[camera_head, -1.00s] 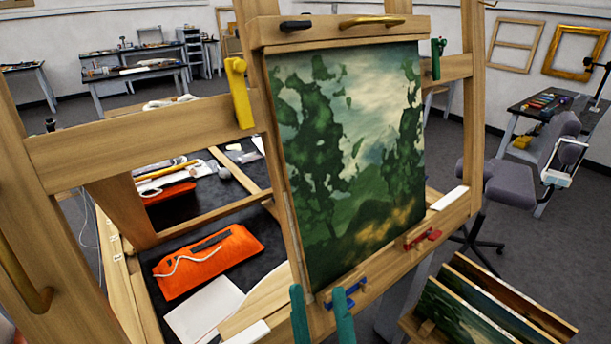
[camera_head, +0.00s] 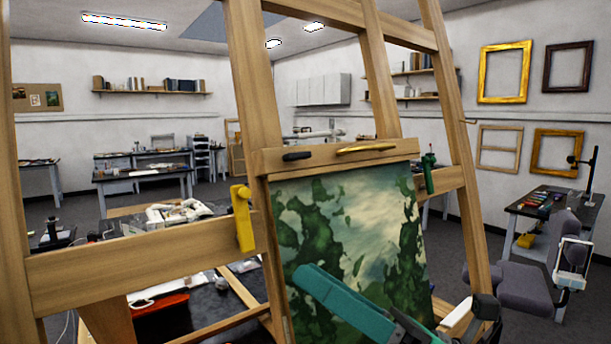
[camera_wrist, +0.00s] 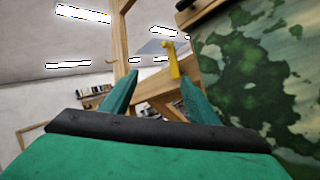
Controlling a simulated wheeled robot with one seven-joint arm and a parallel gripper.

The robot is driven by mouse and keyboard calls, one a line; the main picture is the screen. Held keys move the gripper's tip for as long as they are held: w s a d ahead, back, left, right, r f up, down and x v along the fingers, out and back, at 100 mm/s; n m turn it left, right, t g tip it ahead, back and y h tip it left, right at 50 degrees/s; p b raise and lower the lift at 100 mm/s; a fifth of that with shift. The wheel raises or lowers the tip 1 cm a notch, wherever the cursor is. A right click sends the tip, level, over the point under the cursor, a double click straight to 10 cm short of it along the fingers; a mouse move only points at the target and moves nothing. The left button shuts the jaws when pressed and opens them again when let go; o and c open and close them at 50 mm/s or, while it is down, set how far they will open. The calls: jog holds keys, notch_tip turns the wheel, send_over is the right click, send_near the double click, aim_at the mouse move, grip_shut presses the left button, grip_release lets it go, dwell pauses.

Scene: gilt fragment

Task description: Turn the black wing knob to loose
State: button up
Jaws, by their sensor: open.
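The black wing knob (camera_head: 297,156) sits on the left part of the easel's wooden top bar (camera_head: 400,150), above the landscape painting (camera_head: 350,225). It looks roughly level there. In the wrist view a small dark piece, probably the same knob (camera_wrist: 184,4), shows at the top edge. My gripper (camera_wrist: 158,78) has teal fingers spread apart with nothing between them. In the head view a teal finger (camera_head: 335,295) crosses in front of the painting's lower part, below the knob and apart from it.
A yellow clamp-like knob (camera_head: 242,218) is on the left crossbar, and it shows beyond my fingers in the wrist view (camera_wrist: 173,60). Easel posts flank the painting.

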aim_at(301, 153)
jog(key=w+d+r+t+h, duration=0.1)
jog(key=d+r+t+h, duration=0.15)
jog(key=r+h, duration=0.35)
jog(key=w+d+r+t+h, duration=0.1)
jog(key=d+r+t+h, duration=0.15)
jog(key=r+h, duration=0.45)
jog(key=w+a, duration=0.2)
jog(key=w+a+r+y, duration=0.1)
jog(key=w+a, duration=0.1)
jog(key=w, duration=0.1)
jog(key=w+a+y, duration=0.1)
jog(key=w+a, duration=0.2)
jog(key=shift+w+r, duration=0.2)
jog(key=shift+r, duration=0.2)
jog(key=c, duration=1.1)
jog(key=shift+o, duration=0.3)
